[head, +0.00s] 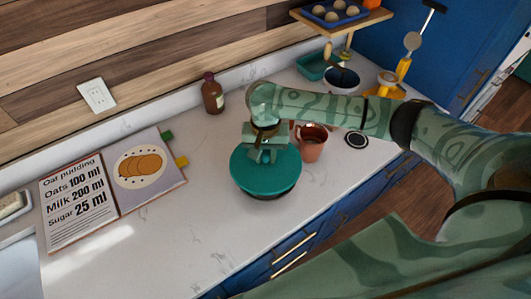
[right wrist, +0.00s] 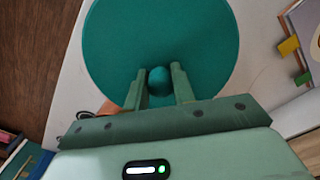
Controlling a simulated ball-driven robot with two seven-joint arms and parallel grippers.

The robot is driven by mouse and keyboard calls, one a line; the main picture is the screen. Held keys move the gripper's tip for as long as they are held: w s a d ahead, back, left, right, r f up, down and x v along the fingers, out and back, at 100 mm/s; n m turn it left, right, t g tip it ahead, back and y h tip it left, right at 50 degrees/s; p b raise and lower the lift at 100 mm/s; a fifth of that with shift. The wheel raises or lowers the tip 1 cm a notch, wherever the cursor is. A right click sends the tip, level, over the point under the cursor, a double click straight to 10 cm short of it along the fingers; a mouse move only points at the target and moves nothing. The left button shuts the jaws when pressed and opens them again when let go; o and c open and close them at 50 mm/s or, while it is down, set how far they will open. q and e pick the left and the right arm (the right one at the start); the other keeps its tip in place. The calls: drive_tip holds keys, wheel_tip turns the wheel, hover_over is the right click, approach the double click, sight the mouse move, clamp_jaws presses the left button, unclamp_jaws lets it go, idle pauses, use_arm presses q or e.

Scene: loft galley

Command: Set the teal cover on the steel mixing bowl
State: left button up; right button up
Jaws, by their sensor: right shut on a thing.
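The teal cover (head: 266,172) is a flat round disc, roughly level, at the middle of the counter in the head view. My right gripper (head: 266,154) is above it, shut on its round knob, which shows between the two fingers in the right wrist view (right wrist: 159,80). A dark curved edge (head: 268,196) shows just below the cover's near rim. It may be the steel mixing bowl, mostly hidden under the cover. I cannot tell whether the cover touches it. My left gripper is in neither view.
A terracotta mug (head: 312,145) stands close right of the cover. A brown bottle (head: 212,95) is behind, and an open recipe book (head: 150,172) lies left. A black-rimmed disc (head: 356,139), a dark bowl (head: 343,80) and a teal tray (head: 318,66) are farther right. The front-left counter is clear.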

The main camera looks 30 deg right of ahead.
sight(266, 164)
drive_tip(key=shift+f+p, duration=0.25)
drive_tip(key=shift+p, duration=0.05)
drive_tip(key=shift+f, duration=0.35)
drive_tip(key=shift+f+p, duration=0.2)
drive_tip(key=shift+p, duration=0.15)
drive_tip(key=shift+f, duration=0.45)
drive_tip(key=shift+f+p, duration=0.2)
drive_tip(key=shift+p, duration=0.15)
idle(0.4)
drive_tip(key=shift+f, duration=0.4)
drive_tip(key=shift+f+p, duration=0.3)
drive_tip(key=shift+p, duration=0.15)
idle(0.5)
